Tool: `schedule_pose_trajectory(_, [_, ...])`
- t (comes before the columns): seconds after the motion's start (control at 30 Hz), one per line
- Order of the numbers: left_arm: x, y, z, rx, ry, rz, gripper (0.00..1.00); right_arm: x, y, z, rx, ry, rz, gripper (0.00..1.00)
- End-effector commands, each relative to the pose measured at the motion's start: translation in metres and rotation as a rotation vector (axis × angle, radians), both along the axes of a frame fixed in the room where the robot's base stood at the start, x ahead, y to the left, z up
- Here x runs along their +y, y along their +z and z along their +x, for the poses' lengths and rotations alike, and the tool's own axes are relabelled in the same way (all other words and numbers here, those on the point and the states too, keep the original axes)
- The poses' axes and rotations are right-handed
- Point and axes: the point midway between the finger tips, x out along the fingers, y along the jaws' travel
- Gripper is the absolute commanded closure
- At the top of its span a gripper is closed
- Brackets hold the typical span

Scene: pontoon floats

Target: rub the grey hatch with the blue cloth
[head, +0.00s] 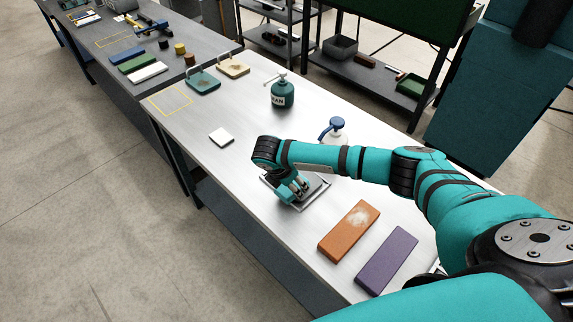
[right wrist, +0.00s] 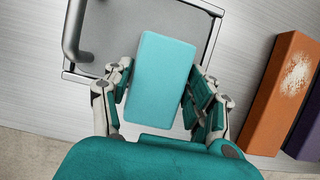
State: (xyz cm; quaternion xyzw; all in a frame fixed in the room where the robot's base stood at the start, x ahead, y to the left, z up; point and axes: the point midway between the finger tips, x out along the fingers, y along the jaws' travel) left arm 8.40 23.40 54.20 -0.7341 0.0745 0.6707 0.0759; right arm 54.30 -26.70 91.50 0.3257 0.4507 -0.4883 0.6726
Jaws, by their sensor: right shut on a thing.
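The grey hatch (head: 317,188) lies on the metal bench in the head view, partly covered by my right arm and gripper. In the right wrist view the hatch (right wrist: 118,58) shows its pale rim and a metal bar handle (right wrist: 80,45) on its left side. My right gripper (head: 292,192) is low over the hatch, its fingers closed on both sides of the blue cloth (right wrist: 160,80), a light blue folded block in the right wrist view. The cloth overlaps the hatch in that view; whether it touches the surface I cannot tell. My left gripper is not in view.
An orange block (head: 349,231) with a whitish smudge and a purple block (head: 387,260) lie right of the hatch. A green pump bottle (head: 282,93), a blue-topped white container (head: 334,130) and a white pad (head: 221,137) stand beyond. Teal (head: 203,84) and cream (head: 233,67) hatches lie farther off.

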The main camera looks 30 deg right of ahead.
Motion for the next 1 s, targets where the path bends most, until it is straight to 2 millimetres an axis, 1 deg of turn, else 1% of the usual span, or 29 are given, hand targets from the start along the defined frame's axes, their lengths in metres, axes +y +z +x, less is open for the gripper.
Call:
schedule_pose_trajectory(0.03, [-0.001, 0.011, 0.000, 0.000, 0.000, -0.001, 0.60, -0.002, 0.014, 0.001, -0.003, -0.002, -0.001, 0.68])
schedule_pose_trajectory(0.1, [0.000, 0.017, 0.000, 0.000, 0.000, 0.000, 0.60, -0.003, 0.026, 0.001, -0.003, -0.002, -0.001, 0.68])
schedule_pose_trajectory(0.57, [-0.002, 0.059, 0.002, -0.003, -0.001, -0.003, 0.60, -0.010, 0.062, 0.000, -0.002, -0.009, -0.002, 0.68])
schedule_pose_trajectory(0.8, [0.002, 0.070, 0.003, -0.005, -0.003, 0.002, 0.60, -0.014, 0.079, 0.003, -0.003, -0.012, -0.002, 0.68])
schedule_pose_trajectory(1.0, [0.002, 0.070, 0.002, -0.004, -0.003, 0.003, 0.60, -0.014, 0.080, 0.004, -0.003, -0.013, -0.002, 0.68])
